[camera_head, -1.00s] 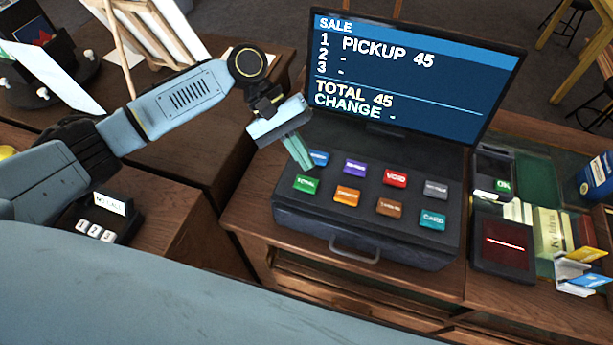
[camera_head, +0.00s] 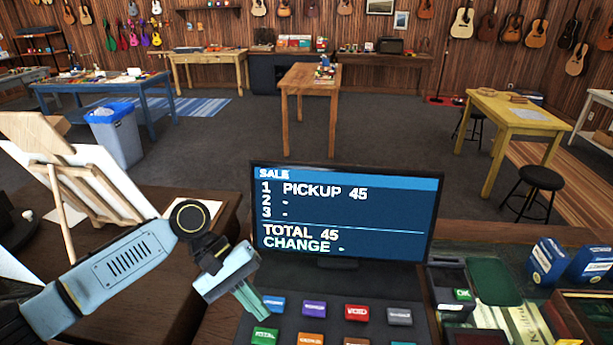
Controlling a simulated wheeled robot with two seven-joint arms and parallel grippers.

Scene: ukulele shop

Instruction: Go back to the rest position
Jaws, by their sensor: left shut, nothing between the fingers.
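My left gripper (camera_head: 250,301) is shut and empty. It hangs above the left edge of the cash register's key panel (camera_head: 337,320), near the blue and green keys; I cannot tell whether it touches one. The register screen (camera_head: 345,215) reads SALE, PICKUP 45, TOTAL 45, with CHANGE blank. My right gripper is not in view.
A wooden easel (camera_head: 75,185) stands left, close to my left arm. A card reader (camera_head: 462,294) and blue boxes (camera_head: 548,262) are to the right of the register. Beyond the counter are a wooden table (camera_head: 309,85), a yellow table (camera_head: 515,115), a black stool (camera_head: 535,183) and open floor.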

